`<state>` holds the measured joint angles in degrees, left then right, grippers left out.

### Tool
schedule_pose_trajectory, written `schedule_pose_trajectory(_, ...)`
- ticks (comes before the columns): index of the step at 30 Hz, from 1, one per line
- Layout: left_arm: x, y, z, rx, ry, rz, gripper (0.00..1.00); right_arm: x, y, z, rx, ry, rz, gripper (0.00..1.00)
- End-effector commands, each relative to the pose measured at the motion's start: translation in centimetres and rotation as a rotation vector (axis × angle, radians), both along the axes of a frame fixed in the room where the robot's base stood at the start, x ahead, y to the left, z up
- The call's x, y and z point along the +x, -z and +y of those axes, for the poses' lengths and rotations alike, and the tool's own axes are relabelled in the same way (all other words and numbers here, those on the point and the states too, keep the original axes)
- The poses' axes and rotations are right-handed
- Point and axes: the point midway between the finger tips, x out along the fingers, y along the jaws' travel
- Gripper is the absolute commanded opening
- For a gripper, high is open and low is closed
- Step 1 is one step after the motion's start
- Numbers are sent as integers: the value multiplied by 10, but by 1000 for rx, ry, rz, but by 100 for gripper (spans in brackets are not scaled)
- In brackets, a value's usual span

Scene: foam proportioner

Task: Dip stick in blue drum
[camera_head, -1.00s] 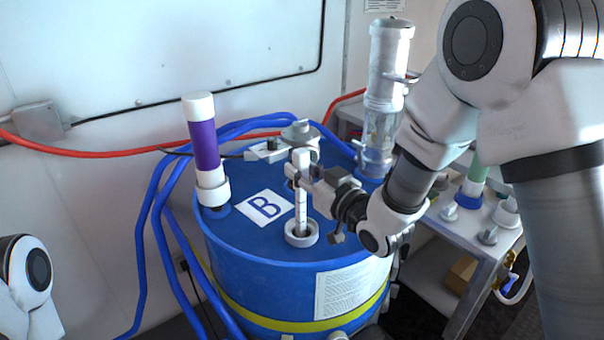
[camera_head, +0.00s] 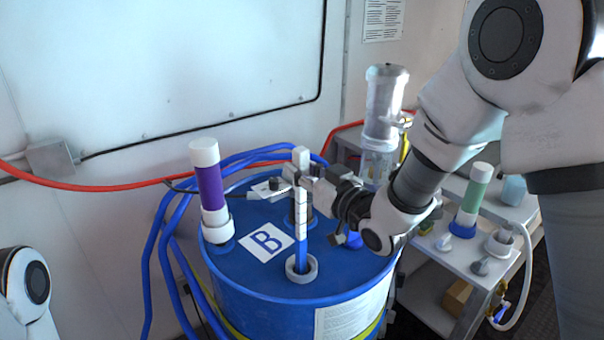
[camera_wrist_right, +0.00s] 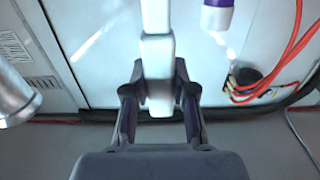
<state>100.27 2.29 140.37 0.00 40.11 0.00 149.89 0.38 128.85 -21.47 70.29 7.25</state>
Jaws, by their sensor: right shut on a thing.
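The stick (camera_head: 301,215) stands upright, white above with a bright blue lower section. Its lower end is at the white ring opening (camera_head: 301,268) in the top of the blue drum (camera_head: 265,280); I cannot tell how far it reaches inside. My right gripper (camera_head: 298,181) is shut on the stick near its top, well above the ring. In the right wrist view the white stick (camera_wrist_right: 157,60) stands between the fingers of my right gripper (camera_wrist_right: 158,100). My left gripper is out of view.
A purple tube with white ends (camera_head: 210,187) stands on the drum's left side, near a "B" label (camera_head: 265,242). Blue hoses and a red hose (camera_head: 110,187) run behind. A clear cylinder (camera_head: 381,125) and a shelf with a green tube (camera_head: 474,195) are at right.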

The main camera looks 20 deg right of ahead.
Motion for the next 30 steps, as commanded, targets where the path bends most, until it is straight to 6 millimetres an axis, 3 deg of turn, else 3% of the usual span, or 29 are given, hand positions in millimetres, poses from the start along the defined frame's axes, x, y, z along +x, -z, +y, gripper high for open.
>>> schedule_pose_trajectory(9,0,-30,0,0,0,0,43,0,-40,0,0,0,-2,0)
schedule_pose_trajectory(30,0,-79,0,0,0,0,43,0,-108,0,0,0,-1,0)
